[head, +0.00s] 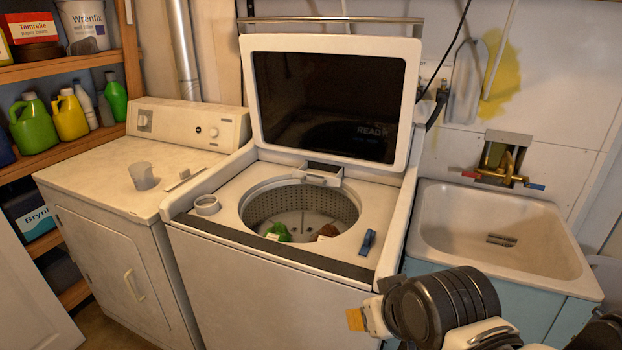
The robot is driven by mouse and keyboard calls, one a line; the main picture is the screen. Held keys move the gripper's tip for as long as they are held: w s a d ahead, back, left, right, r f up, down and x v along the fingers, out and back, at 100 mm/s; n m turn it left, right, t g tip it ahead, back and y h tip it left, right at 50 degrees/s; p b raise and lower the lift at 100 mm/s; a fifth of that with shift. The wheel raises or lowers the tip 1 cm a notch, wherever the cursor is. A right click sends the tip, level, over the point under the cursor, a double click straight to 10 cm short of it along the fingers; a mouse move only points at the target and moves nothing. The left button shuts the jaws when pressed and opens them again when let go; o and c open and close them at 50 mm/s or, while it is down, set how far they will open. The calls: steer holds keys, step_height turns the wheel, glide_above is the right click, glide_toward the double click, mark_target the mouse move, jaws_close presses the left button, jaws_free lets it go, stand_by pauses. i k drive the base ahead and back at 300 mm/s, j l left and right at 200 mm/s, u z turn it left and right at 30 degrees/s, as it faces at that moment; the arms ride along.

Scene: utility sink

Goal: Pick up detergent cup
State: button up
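A small translucent grey cup (142,176), which looks like the detergent cup, stands upright on top of the white dryer (95,170) at the left. A round white cup-like piece (207,205) sits at the left front corner of the washer top; I cannot tell if it is loose or a built-in dispenser. My gripper (358,319) is low at the right centre, in front of the washer, with a tan pad at its tip. It is far from the cup. My black and white arm hides part of it, and its opening does not show clearly.
The washer (230,260) has its lid (335,100) raised; green and brown items lie in its drum. A blue clip-like object (368,242) rests on the washer's right edge. A white lidded item (184,178) lies beside the cup. A sink (500,220) is at right, bottle shelves (70,65) at left.

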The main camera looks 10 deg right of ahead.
mark_target(141, 174)
steer(key=i+j+z, duration=0.15)
steer(key=j, duration=0.9)
steer(key=i+j+z, duration=0.15)
steer(key=j, duration=0.85)
steer(key=i+j+z, duration=0.15)
steer(key=j, duration=0.95)
steer(key=i+j+z, duration=0.15)
steer(key=j, duration=0.9)
